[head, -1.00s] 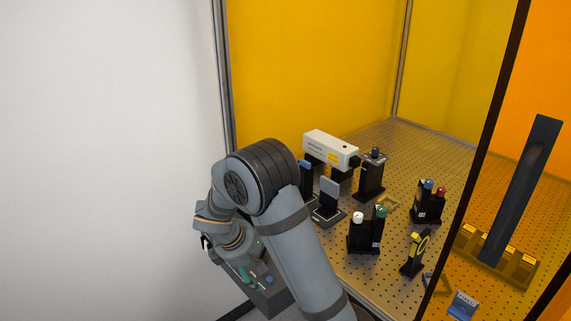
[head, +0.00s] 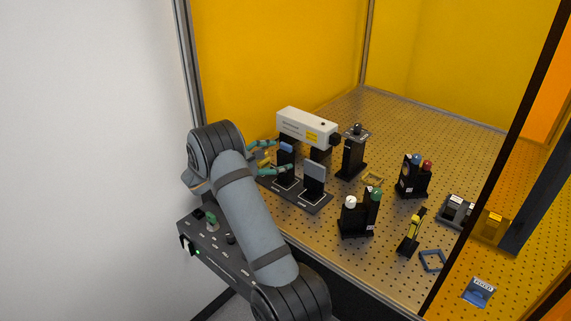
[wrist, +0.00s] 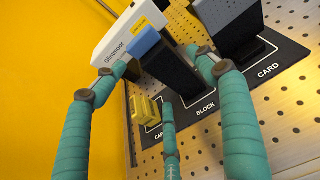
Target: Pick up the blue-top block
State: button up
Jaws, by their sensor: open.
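The blue-top block is a tall black block with a blue top (head: 287,148). It stands upright on a black base plate (head: 318,205), by the "BLOCK" label in the wrist view, where its black side (wrist: 172,68) and blue top show large. My gripper (head: 282,155) is open, with teal fingers. In the wrist view my gripper (wrist: 162,60) has one fingertip left of the block near its blue top and another right of it; a third finger is below. I cannot tell whether any finger touches it.
A grey-faced card (head: 315,172) stands close right of the block on the same plate. A small yellow piece (wrist: 146,110) sits left of the block. Twin-post stands (head: 357,218) are to the right; perforated board lies between.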

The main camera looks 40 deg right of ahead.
aim_at(279, 159)
jog(key=p+x, duration=0.2)
jog(key=x, duration=0.3)
jog(key=shift+s+d, duration=0.1)
jog(key=shift+s, duration=0.1)
jog(key=shift+c, duration=0.2)
jog(key=c, duration=1.5)
